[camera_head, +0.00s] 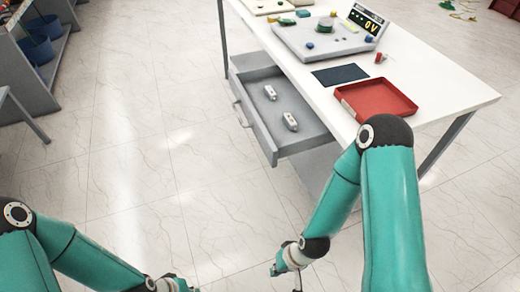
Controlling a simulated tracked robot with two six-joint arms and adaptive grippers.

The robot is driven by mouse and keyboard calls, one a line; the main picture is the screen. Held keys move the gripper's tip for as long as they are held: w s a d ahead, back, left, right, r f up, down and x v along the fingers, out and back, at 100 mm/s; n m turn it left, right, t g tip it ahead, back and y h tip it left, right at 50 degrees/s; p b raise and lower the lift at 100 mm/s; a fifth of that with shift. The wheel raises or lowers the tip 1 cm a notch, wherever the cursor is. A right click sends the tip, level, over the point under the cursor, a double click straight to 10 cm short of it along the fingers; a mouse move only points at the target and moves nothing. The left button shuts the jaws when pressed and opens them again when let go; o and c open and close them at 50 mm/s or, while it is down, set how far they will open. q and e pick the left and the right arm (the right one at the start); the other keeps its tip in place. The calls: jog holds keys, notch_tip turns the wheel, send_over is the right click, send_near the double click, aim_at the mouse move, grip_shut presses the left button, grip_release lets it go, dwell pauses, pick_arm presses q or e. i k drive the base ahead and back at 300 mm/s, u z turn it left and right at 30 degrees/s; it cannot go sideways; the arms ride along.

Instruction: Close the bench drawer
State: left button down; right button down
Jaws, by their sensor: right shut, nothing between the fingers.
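The bench drawer (250,128) is grey and stands pulled out from under the white bench (440,90), toward the left. Its handle (240,112) is on the left-facing front panel. Two small whitish parts (290,121) lie inside it. My right gripper (297,285) is at the bottom edge, partly cut off, below the drawer and well apart from it. It is shut and holds nothing. My left arm comes in at the lower left; only its wrist end shows at the bottom edge, and its gripper fingers are out of the frame.
A red tray (375,99), a dark blue mat (340,75) and a grey panel with a display (315,38) are on the bench. A shelf with blue bins (40,50) stands at the upper left. The floor left of the drawer is clear.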

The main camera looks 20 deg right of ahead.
aim_at(263, 115)
jog(key=k, duration=1)
jog(key=u, duration=0.45)
jog(key=i, duration=2.05)
jog(key=z, duration=0.4)
